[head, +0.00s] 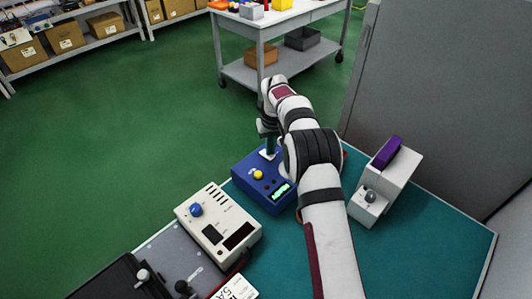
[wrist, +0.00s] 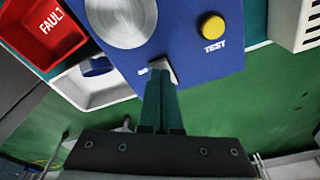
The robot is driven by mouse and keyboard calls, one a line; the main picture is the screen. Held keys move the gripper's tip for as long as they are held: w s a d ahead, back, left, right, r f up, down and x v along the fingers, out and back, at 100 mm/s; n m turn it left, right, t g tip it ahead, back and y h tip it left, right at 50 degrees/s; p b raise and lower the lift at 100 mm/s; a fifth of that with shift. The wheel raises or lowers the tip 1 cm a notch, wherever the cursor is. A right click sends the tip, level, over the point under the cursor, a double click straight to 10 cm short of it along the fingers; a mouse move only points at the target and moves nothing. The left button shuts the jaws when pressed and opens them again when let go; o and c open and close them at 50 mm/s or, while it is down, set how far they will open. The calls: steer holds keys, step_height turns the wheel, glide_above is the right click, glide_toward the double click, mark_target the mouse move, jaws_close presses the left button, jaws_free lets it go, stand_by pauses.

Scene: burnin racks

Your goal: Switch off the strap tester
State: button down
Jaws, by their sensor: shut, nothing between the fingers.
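The strap tester is a blue box (head: 245,180) on the teal bench mat, with a yellow button (head: 258,175) and a lit green display (head: 280,191). In the wrist view its blue face (wrist: 195,65) shows a round metal pad (wrist: 120,18) and the yellow button (wrist: 212,26) marked TEST. A small pale switch (wrist: 160,69) sits near the face's edge. My gripper (head: 268,150) is shut and empty. In the wrist view its fingertips (wrist: 163,88) are at the switch and partly hide it; I cannot tell whether they touch.
A cream box with a blue knob (head: 196,210) stands left of the tester. A white stand with a purple block (head: 387,152) is to the right. A red FAULT bin (wrist: 42,30) and a white tray (wrist: 90,97) lie close by in the wrist view.

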steer(key=shift+f, duration=0.35)
steer(key=shift+r, duration=3.5)
steer(key=shift+r, duration=0.1)
steer(key=s+d+r+m, duration=0.1)
steer(key=s+r+m, duration=0.1)
steer(key=s+r, duration=0.35)
steer(key=s+d+r+m+g, duration=0.1)
steer(key=s+r, duration=0.1)
steer(key=s, duration=0.7)
steer(key=s+d+r+m, duration=0.2)
steer(key=s+r, duration=0.2)
steer(key=s, duration=0.3)
steer(key=s+f+m, duration=0.1)
steer(key=s+f, duration=0.1)
steer(key=s, duration=0.9)
steer(key=s+f+m+g+y, duration=0.1)
steer(key=s+f+m, duration=0.1)
steer(key=s, duration=1)
steer(key=shift+f+m, duration=0.3)
steer(key=shift+f, duration=0.1)
steer(key=shift+d, duration=0.1)
